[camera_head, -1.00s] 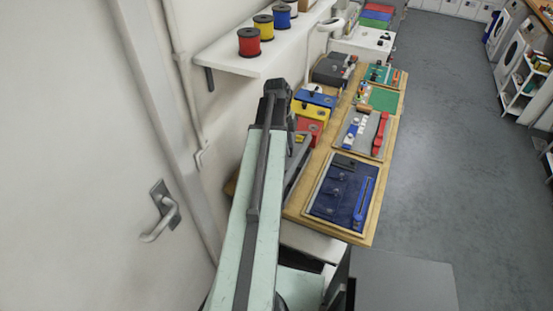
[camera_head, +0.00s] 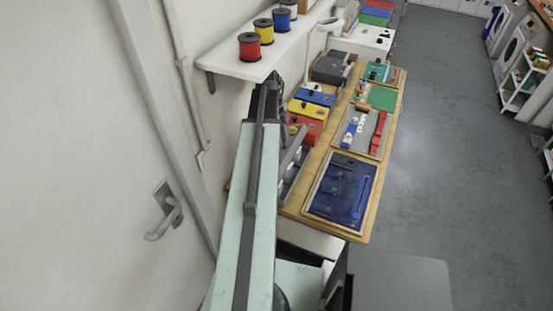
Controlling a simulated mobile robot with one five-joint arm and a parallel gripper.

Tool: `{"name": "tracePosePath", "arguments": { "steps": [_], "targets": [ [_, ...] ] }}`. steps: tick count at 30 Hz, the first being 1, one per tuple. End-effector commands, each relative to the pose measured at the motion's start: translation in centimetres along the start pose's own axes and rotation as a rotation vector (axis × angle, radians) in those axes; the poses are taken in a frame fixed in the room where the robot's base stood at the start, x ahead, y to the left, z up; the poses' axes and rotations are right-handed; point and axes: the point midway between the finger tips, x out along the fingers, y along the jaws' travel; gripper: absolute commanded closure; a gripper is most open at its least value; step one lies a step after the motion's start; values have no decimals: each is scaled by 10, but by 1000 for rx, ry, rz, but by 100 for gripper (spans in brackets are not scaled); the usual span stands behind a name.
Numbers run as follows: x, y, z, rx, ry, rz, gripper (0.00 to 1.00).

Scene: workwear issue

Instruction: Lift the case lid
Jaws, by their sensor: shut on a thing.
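A grey case (camera_head: 287,193) lies near the left edge of the wooden bench, partly behind my arm. Its grey lid (camera_head: 296,146) shows as a narrow slanted strip, tilted up, with paler shapes in the opening below it. My gripper (camera_head: 283,138) is at the far end of my arm, at the lid's edge, and is shut on the lid. The fingertips are small, dark and largely hidden by my arm.
Red (camera_head: 304,130), yellow (camera_head: 309,109) and blue (camera_head: 315,95) boxes stand just beyond the case. A blue board (camera_head: 341,188) lies to its right. A white shelf (camera_head: 260,64) with thread spools overhangs at left.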

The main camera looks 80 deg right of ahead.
Motion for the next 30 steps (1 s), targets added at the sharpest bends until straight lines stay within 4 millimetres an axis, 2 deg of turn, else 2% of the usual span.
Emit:
{"name": "tracePosePath", "arguments": {
  "steps": [7, 18, 30],
  "targets": [
    [-2, 0, 2, -1, 0, -1, 93],
    [-23, 0, 20, -1, -2, -1, 93],
    [-24, 0, 24, -1, -1, 0, 93]
  ]
}}
